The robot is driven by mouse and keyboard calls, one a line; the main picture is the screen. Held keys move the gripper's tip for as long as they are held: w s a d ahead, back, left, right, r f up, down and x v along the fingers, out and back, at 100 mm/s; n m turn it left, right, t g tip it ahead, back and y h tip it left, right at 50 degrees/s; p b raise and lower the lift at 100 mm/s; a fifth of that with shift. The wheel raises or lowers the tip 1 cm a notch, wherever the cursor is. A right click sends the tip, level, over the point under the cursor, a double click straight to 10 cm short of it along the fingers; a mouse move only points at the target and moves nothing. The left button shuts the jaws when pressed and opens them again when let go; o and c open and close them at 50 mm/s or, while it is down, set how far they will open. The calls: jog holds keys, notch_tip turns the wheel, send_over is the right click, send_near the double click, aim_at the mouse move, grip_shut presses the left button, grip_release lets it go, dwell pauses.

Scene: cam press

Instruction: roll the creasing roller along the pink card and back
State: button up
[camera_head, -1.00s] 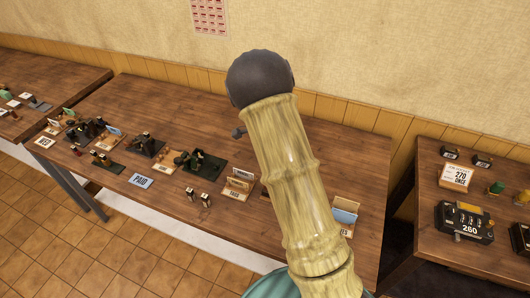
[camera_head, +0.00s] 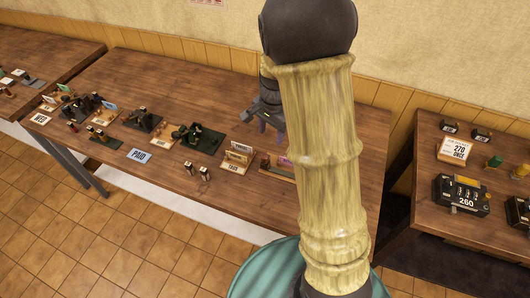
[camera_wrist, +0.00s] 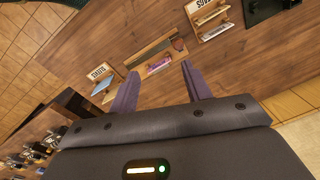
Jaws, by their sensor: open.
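My gripper (camera_wrist: 160,69) is open and empty, with its two purple-grey fingers apart above the table in the wrist view. A small pink-purple strip, likely the pink card (camera_wrist: 159,66), shows between and just beyond the fingertips, on a wooden tray (camera_wrist: 136,58). A small dark piece (camera_wrist: 178,43) at that tray's far end may be the creasing roller; it is too small to be sure. In the head view my gripper (camera_head: 265,118) hangs above the table behind the tray (camera_head: 274,174), which my arm partly hides.
The wooden table (camera_head: 215,95) has a clear back half. Card holders (camera_head: 237,157) stand left of the tray, with a green board (camera_head: 205,138) farther left. In the wrist view a holder with a blue card (camera_wrist: 103,83) lies left of the fingers. Another table (camera_head: 480,150) stands at right.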

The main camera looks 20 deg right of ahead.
jog(key=s+r+n+t, duration=0.1)
jog(key=s+n, duration=0.4)
jog(key=s, duration=0.2)
jog(key=s+a+r+n, duration=0.1)
jog(key=s+r+n, duration=0.1)
jog(key=s+n, duration=0.4)
jog(key=shift+s+r+t, duration=0.3)
jog(key=shift+s+t, duration=0.1)
jog(key=shift+s, duration=0.5)
jog(key=shift+a, duration=0.1)
jog(key=shift+c, duration=1.3)
jog(key=shift+w, duration=0.1)
